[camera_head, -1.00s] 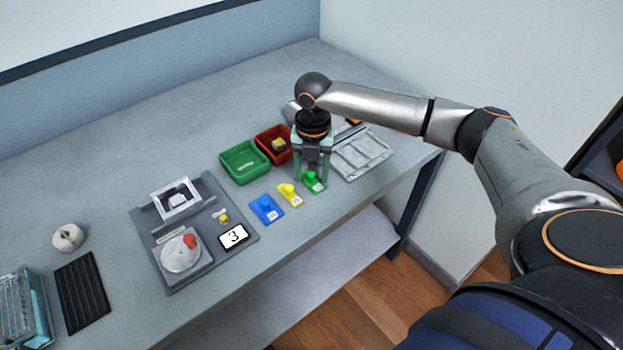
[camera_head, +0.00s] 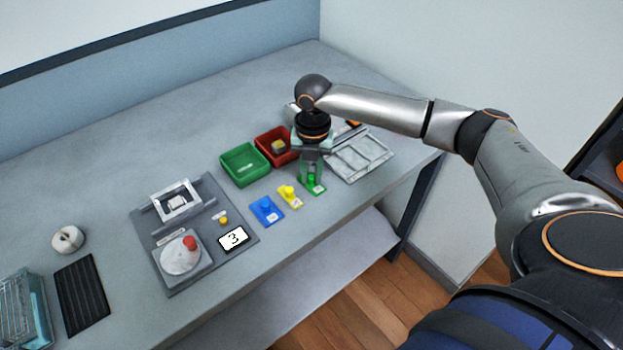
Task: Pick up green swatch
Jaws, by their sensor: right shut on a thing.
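The green swatch (camera_head: 314,188) is a small flat piece with a raised knob, at the right end of a row of three swatches near the table's front edge. The yellow swatch (camera_head: 289,197) and the blue swatch (camera_head: 266,211) lie to its left. My right gripper (camera_head: 313,178) points down over the green swatch and is shut on its knob. The fingers partly hide the knob. I cannot tell whether the swatch is lifted off the table. My left gripper is not in view.
A green bin (camera_head: 245,165) and a red bin (camera_head: 284,158) holding a yellowish block stand behind the swatches. A grey divided tray (camera_head: 362,158) lies right of my gripper. A grey panel (camera_head: 165,275) with a red knob and a "3" card is at left.

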